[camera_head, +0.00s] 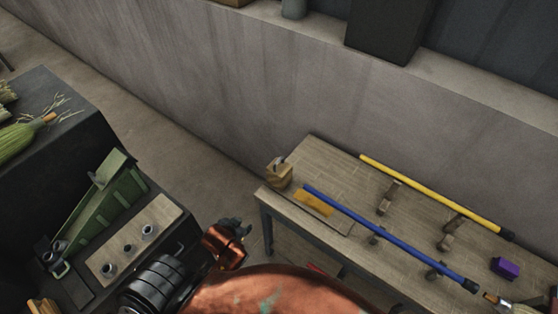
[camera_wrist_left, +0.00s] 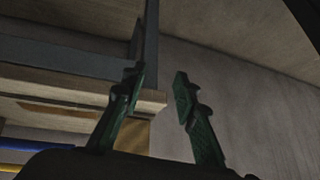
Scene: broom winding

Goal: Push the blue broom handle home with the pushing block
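The blue broom handle (camera_head: 385,235) lies on low supports along the near side of the wooden table (camera_head: 312,152). Its left end is beside a flat yellow piece (camera_head: 314,201), and its dark right end is near a bristled head (camera_head: 520,309). A wooden block (camera_head: 279,174) stands at the table's left corner, and a purple block (camera_head: 505,268) sits at the right. I cannot tell which is the pushing block. My left gripper (camera_head: 238,226) is left of the table, apart from it. In the left wrist view its green fingers (camera_wrist_left: 160,76) are spread and empty. My right gripper is not visible.
A yellow handle (camera_head: 430,195) lies along the table's far side, near the grey wall (camera_head: 300,90). At left, a dark bench holds a green sloped fixture (camera_head: 105,205), a board with round sockets (camera_head: 128,248) and green bristles (camera_head: 18,138).

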